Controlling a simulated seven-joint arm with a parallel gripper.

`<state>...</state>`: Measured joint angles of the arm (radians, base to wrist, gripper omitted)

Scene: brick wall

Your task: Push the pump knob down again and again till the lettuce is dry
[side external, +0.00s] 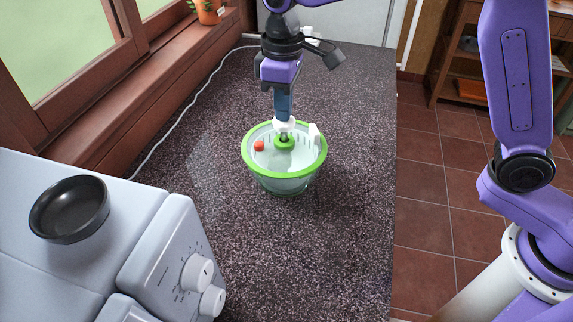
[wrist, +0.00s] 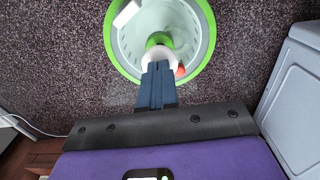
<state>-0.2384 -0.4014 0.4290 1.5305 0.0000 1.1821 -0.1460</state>
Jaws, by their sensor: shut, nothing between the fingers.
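The salad spinner (side external: 284,182) stands upright on the dark speckled counter, a clear bowl with a green rim and a pale lid. In the wrist view its green rim (wrist: 112,45) shows at the top. A white pump knob (side external: 284,125) sits on a green collar (side external: 285,142) at the lid's middle. My gripper (side external: 283,117) points straight down with its fingers shut and empty, the tips at the top of the knob. In the wrist view the fingertips (wrist: 159,66) cover part of the white knob (wrist: 157,53). I cannot make out lettuce inside the bowl.
A red button (side external: 259,146) and a white tab (side external: 314,133) stand on the lid. A white stove (side external: 150,240) with knobs and a black bowl (side external: 70,209) are at the front left. A white cable (side external: 190,103) runs along the window side. The counter around the spinner is clear.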

